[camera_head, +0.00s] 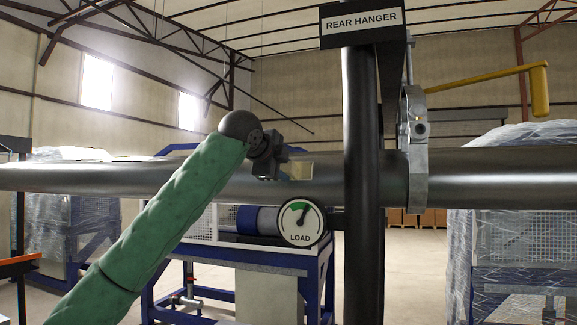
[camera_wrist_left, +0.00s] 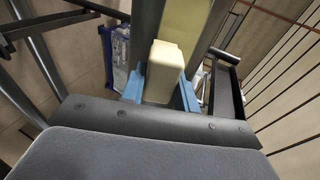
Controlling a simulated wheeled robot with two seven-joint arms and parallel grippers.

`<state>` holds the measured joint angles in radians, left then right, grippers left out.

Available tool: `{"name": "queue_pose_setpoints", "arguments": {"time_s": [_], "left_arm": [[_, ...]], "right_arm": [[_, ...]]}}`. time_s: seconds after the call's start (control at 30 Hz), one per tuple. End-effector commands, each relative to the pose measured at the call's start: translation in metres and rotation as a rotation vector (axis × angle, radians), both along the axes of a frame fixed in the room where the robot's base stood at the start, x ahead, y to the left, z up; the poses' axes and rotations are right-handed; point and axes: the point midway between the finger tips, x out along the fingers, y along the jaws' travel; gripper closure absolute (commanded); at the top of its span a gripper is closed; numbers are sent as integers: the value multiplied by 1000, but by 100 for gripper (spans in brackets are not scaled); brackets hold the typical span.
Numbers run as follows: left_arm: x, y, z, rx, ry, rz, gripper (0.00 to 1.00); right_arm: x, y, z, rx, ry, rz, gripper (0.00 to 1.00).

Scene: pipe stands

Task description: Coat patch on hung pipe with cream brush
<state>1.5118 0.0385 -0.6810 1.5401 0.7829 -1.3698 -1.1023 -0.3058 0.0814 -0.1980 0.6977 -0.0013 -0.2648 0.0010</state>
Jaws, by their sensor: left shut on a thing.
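The hung pipe (camera_head: 120,178) is a long grey cylinder running level across the head view. A small pale patch (camera_head: 300,170) shows on its near side, just right of my left gripper (camera_head: 270,162). In the left wrist view, my left gripper (camera_wrist_left: 161,95) has blue fingers shut on a cream block, the cream brush (camera_wrist_left: 164,66). Beyond the brush lies a pale yellow area (camera_wrist_left: 186,20) on the grey pipe, likely the patch. The brush's tip is close to it; I cannot tell whether they touch. My right gripper is not in view.
A dark post (camera_head: 362,120) with a "REAR HANGER" sign (camera_head: 361,22) stands right of the patch. A clamp (camera_head: 415,130) with a yellow lever (camera_head: 490,78) grips the pipe there. A round load gauge (camera_head: 301,223) hangs below the pipe. Wrapped crates (camera_head: 515,220) stand behind.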

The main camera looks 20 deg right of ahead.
Motion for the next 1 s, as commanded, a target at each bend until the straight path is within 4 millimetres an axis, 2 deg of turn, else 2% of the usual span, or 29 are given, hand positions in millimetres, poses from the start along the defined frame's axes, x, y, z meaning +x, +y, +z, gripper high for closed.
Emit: {"name": "queue_pose_setpoints", "arguments": {"time_s": [0.2, 1.0], "left_arm": [[2, 3, 0, 0, 0, -1, 96], [7, 0, -2, 0, 1, 0, 96]], "right_arm": [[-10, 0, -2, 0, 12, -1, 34], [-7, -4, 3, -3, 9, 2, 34]]}}
